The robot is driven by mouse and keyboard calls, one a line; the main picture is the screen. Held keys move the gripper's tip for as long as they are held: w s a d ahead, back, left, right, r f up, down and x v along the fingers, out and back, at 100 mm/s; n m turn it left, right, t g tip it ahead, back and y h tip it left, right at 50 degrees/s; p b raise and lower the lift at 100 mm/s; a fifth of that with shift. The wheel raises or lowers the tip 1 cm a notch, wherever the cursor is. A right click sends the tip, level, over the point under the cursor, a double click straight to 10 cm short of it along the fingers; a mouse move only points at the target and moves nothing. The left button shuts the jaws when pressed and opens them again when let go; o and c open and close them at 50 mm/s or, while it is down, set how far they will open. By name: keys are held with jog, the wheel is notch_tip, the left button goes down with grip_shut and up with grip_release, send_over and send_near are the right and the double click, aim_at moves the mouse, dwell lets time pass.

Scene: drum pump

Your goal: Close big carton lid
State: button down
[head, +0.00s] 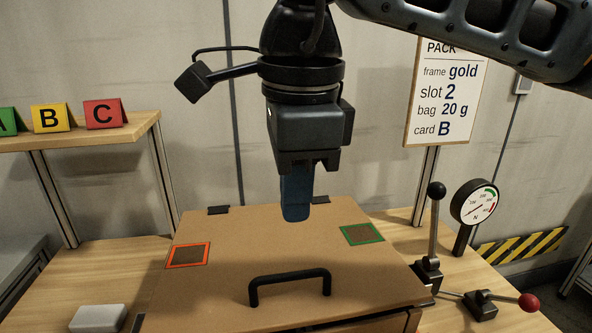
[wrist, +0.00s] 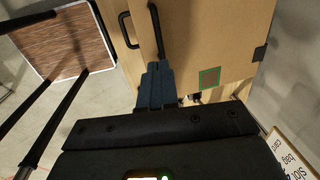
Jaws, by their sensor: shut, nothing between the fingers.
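The big carton's brown lid (head: 215,285) lies flat or nearly flat over the carton in the head view. It has a black handle (head: 290,280) near its front edge and dark hinges at the back. A dark line shows under its front right edge; I cannot tell if it sits fully down. The lid (wrist: 205,35) and its handle (wrist: 156,30) also show in the wrist view. My gripper (head: 296,215) points down over the lid's back middle, behind the handle, with its blue fingers together and empty. The fingers (wrist: 157,72) also show in the wrist view. Contact with the lid is unclear.
A lever (head: 434,225), a gauge (head: 474,202) and a red-knobbed lever (head: 528,302) stand right of the carton. A white block (head: 98,318) lies on the table at left. Lettered cards (head: 104,113) stand on a left shelf. A sign (head: 445,95) stands behind.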

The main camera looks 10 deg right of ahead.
jog(key=p, duration=0.1)
send_over(294, 303)
jog(key=f, duration=0.9)
jog(key=shift+w+f, duration=0.2)
jog(key=shift+w, duration=0.2)
jog(key=shift+f, duration=0.15)
jog(key=f+b, duration=0.2)
jog(key=b, duration=0.1)
jog(key=shift+s+f+b, duration=0.3)
jog(key=shift+s+f, duration=0.25)
jog(key=shift+s, duration=0.05)
